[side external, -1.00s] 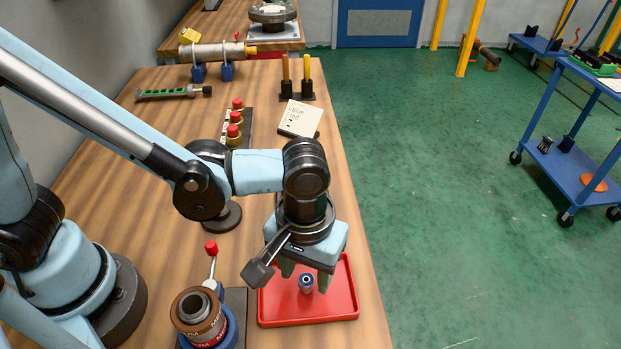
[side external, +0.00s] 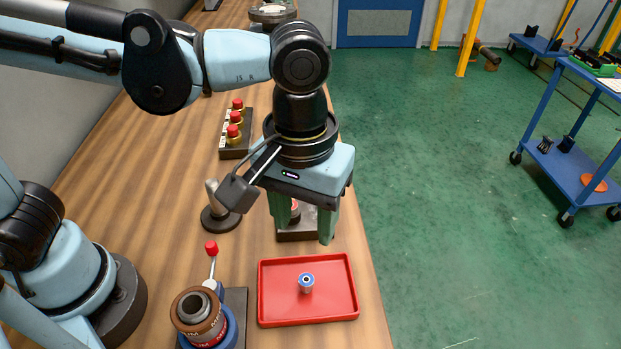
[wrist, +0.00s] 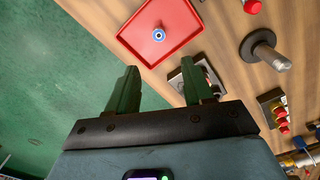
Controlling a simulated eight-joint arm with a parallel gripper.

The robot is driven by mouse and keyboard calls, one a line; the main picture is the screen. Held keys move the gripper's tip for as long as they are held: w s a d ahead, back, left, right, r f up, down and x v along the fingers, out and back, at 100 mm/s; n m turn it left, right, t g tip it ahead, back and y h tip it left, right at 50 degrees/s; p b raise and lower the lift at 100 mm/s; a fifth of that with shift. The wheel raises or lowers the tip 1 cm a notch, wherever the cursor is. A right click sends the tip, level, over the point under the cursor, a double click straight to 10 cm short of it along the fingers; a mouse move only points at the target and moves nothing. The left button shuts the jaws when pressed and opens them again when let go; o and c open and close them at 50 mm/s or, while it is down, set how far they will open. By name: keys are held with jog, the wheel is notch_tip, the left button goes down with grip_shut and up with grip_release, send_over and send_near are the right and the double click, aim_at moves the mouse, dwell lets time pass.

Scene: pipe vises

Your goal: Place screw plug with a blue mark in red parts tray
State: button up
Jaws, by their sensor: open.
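The screw plug with a blue mark (side external: 306,283) stands upright in the red parts tray (side external: 340,310), near its middle. It also shows in the wrist view (wrist: 158,35), with a blue ring on its top, inside the red tray (wrist: 190,17). My gripper (side external: 303,232) is open and empty. It hangs above and behind the tray, apart from the plug. In the wrist view its two green fingers (wrist: 164,83) are spread with nothing between them.
A vise with a red-knobbed lever (side external: 200,312) stands left of the tray. A grey post on a round black base (side external: 220,215) stands behind it. A dark block (side external: 296,235) sits partly hidden behind my fingers.

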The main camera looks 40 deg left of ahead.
jog(key=w+a+m+t, duration=0.1)
jog(key=w+a+t, duration=0.1)
jog(key=a, duration=0.9)
jog(key=w+a+f+m+t, duration=0.1)
jog(key=a+t, duration=0.4)
jog(key=a, duration=0.6)
jog(key=shift+w+m, duration=0.6)
jog(key=shift+w, duration=0.05)
